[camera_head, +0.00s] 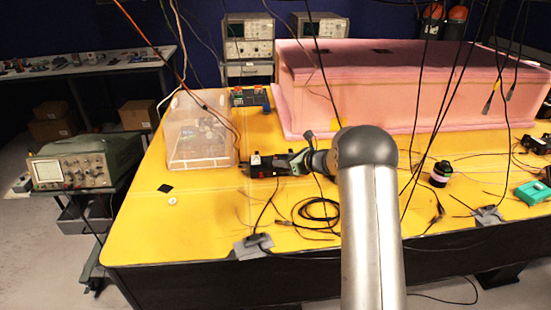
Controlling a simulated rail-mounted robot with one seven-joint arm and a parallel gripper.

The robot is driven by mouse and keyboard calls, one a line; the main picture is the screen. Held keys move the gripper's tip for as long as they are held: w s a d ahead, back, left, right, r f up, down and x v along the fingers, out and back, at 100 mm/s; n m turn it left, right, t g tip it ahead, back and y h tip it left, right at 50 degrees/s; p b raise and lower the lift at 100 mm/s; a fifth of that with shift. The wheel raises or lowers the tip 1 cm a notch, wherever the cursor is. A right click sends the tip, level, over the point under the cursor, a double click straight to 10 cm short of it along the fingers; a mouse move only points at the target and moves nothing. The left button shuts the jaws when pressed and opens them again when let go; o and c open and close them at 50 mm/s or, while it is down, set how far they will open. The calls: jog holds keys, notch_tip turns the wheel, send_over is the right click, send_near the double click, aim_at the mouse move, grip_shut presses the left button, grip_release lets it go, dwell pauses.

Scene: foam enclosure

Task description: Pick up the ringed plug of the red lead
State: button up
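A thin orange-red lead (150,42) hangs from above at the upper left and runs down to the clear plastic box (188,155). Its lower part passes by the box's right side, and I cannot make out a ringed plug on it. My gripper (262,166) is at the end of my arm, pointing left, low over the yellow table just right of the box. Dark parts with small red and white bits show around its tip. They are too small to tell apart, and I cannot see whether the fingers are open or hold anything.
The yellow table (140,225) has free room at its front left. A black cable coil (318,210) lies in front of my gripper. A pink foam enclosure (390,95) stands behind. Several black cables hang at the right, near a black-and-pink roll (440,174) and a green box (532,192).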

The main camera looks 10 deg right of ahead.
aim_at(276, 158)
jog(key=x, duration=0.2)
jog(key=p+x, duration=0.1)
jog(key=x, duration=0.1)
jog(key=shift+w+a+r, duration=0.1)
jog(key=shift+a+r, duration=0.05)
jog(key=shift+r, duration=0.05)
grip_shut()
jog(key=shift+r, duration=0.15)
